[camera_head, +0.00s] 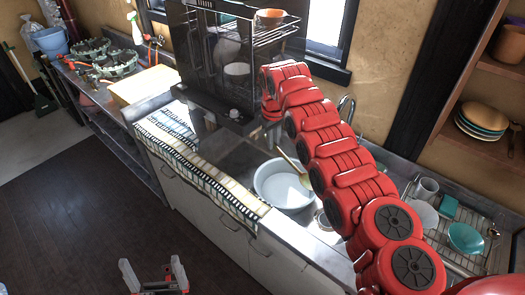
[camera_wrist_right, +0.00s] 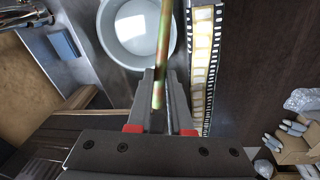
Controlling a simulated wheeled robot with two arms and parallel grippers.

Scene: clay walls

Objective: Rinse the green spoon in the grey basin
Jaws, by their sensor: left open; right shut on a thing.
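The grey basin (camera_head: 264,196) sits in the counter area below the window; its round rim also shows in the wrist view (camera_wrist_right: 104,45). The spoon (camera_head: 287,160) has a mottled green-brown handle and a greenish head over the basin's interior. I cannot tell whether its head touches the basin. In the wrist view my right gripper (camera_wrist_right: 160,78) is shut on the handle of the spoon (camera_wrist_right: 163,45), which extends across the basin and out of the top edge. My left gripper (camera_head: 153,275) is open and empty, low over the dark floor, away from the counter.
A patterned strip (camera_head: 200,172) runs along the counter's front edge. A dark rack (camera_head: 215,60) with bowls stands behind. My red right arm hides part of the sink.

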